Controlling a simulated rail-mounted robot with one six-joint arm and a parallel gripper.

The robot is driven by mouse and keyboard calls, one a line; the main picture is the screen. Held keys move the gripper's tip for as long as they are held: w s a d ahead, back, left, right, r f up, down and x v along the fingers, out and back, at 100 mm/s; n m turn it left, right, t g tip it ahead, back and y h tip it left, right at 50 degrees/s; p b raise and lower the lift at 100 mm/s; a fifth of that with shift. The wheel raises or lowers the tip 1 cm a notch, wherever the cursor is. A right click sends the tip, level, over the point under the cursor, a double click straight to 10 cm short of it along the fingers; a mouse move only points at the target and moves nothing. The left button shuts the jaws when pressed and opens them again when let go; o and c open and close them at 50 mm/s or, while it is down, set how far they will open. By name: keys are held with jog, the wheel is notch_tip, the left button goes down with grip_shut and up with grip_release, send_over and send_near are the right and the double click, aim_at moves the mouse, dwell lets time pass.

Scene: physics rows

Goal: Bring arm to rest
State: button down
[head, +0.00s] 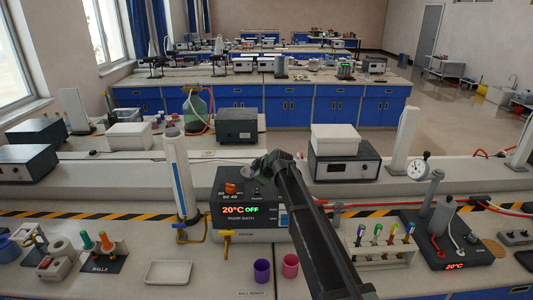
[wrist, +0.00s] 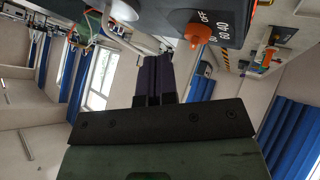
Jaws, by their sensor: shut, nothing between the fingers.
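My arm (head: 308,225) rises from the bottom of the head view and ends above the black pump bath (head: 228,207). I cannot make out the fingers in that view. In the wrist view my gripper (wrist: 157,62) is shut, its two dark fingers together with nothing between them. The pump bath (wrist: 222,8) shows at the top of the wrist view, with its orange knob (wrist: 198,30) right of the fingertips. No contact between fingers and bath shows.
A tall white cylinder (head: 181,180) stands left of the bath. Purple (head: 262,270) and pink (head: 291,265) cups stand in front of it. A white tray (head: 169,272) lies front left. A test-tube rack (head: 384,255) and dial-gauge stand (head: 420,172) are right of my arm.

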jog(key=s+d+f+m+g+h+b, duration=0.1)
jog(key=s+d+m, duration=0.4)
jog(key=s, duration=0.8)
jog(key=s+d+f+m+g+h+b, duration=0.1)
jog(key=s+d+f+m+g+h, duration=0.2)
jog(key=s+d, duration=0.9)
jog(key=s+d+f+m+g+h+b, duration=0.1)
jog(key=s+d+f+m, duration=0.4)
jog(key=s, duration=1.1)
jog(key=d+m+g+h, duration=0.1)
jog(key=d+m, duration=0.2)
jog(key=shift+d+g+h, duration=0.3)
jog(key=shift+g, duration=0.1)
jog(key=shift+w, duration=0.1)
